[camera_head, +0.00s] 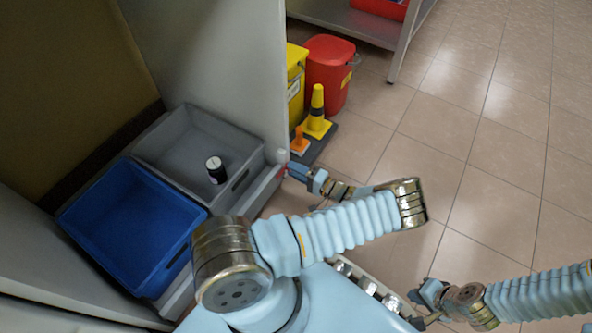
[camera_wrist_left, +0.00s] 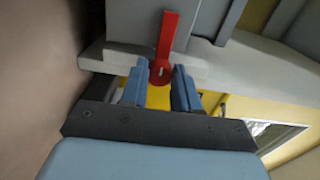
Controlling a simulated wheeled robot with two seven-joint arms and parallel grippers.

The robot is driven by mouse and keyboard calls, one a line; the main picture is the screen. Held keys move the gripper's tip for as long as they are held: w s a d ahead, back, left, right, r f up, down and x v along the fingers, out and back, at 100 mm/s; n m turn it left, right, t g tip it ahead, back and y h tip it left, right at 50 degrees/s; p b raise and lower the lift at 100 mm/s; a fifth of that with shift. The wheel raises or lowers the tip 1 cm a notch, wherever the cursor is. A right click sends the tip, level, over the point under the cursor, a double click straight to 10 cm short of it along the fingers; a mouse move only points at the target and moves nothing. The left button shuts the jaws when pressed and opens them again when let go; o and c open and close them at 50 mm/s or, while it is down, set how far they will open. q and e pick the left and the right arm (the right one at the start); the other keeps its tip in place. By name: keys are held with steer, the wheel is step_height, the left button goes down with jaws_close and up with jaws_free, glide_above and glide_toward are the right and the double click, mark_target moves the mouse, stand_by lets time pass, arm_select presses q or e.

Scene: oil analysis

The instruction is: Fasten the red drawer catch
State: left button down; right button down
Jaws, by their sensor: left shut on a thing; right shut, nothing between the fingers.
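The red drawer catch (camera_wrist_left: 166,38) shows in the left wrist view as a flat lever pointing up, with a round slotted hub at its lower end. The hub sits between the fingertips of my left gripper (camera_wrist_left: 159,75), which is shut on it. In the head view only a small red bit of the catch shows at the drawer's front corner, beside my left gripper (camera_head: 291,171). The drawer (camera_head: 258,198) has a pale front edge and is partly hidden by my left arm. My right gripper (camera_head: 424,321) is shut and empty at the bottom right.
A blue bin (camera_head: 130,225) and a grey bin (camera_head: 190,135) sit side by side in the drawer. A black bottle with a white cap (camera_head: 216,170) stands in the grey bin. A cabinet side panel (camera_head: 225,60), a red bucket (camera_head: 328,72) and a yellow cone (camera_head: 317,115) lie beyond. Tiled floor is clear at right.

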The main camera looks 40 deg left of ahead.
arm_select(q)
steer(key=c, duration=0.8)
jaws_free()
steer(key=shift+d, duration=0.1)
steer(key=d, duration=0.4)
steer(key=w+d, duration=0.1)
steer(key=d, duration=0.8)
steer(key=shift+w+d, duration=0.25)
steer(key=shift+d, duration=0.05)
